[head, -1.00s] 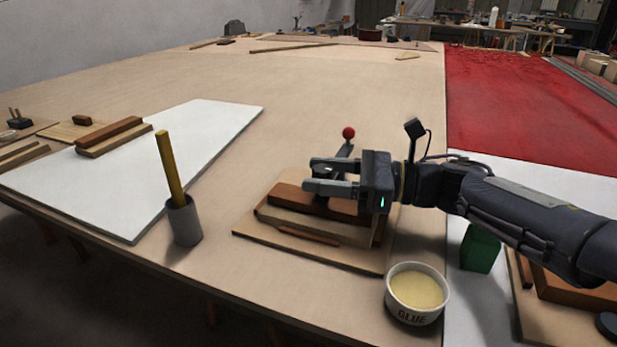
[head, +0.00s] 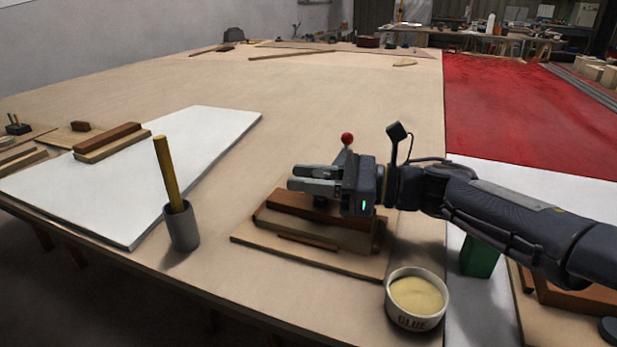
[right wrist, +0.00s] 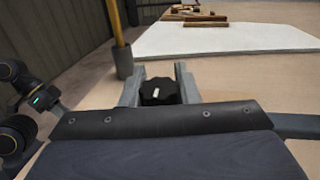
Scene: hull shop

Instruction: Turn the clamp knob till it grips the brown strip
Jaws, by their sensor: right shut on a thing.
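The brown strip (head: 285,205) lies on top of a paler wooden block (head: 300,228) on a thin board (head: 270,252). My right gripper (head: 298,178) is over the strip, pointing left. In the right wrist view its grey fingers are shut on the black clamp knob (right wrist: 160,91), one on each side. The knob has a white mark on its face. In the head view the fingers and wrist mostly hide the knob. Where the clamp meets the strip is hidden, so I cannot tell whether they touch.
A red ball (head: 347,138) on a dark lever stands just behind my right gripper. A glue tub (head: 416,300) is in front, right. A grey cup (head: 182,228) with a yellow stick stands left. A green block (head: 480,256) sits under my right arm. Bare table lies beyond.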

